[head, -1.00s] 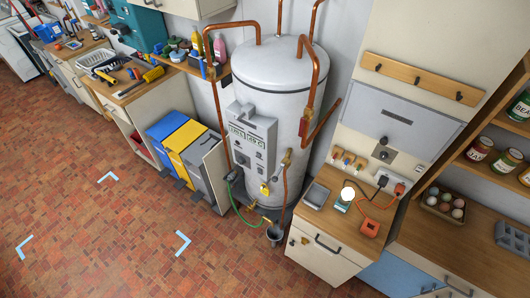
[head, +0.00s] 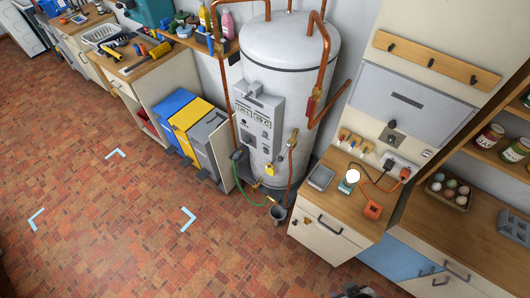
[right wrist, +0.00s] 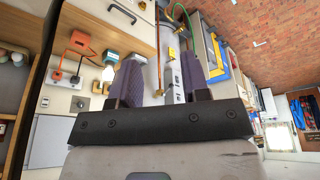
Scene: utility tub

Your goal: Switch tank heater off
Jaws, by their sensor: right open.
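The tank heater is a tall pale cylinder (head: 292,65) with copper pipes, standing at the back middle in the head view. A grey control panel (head: 258,118) with a small display is on its front; its switch positions are too small to read. A yellow tag or padlock (head: 270,169) is low on the tank's front. In the right wrist view, my right gripper (right wrist: 160,82) is open and empty, with the tank area beyond its fingers and apart from them. A dark piece at the bottom edge of the head view seems to be part of my right arm. My left gripper is not in view.
Right of the tank stands a cabinet with a wooden top (head: 333,200), holding a lit lamp (head: 352,176) and an orange device (head: 373,211). Blue, yellow and grey bins (head: 190,118) stand to the left. A small bucket (head: 278,214) sits below. The tiled floor in front is clear.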

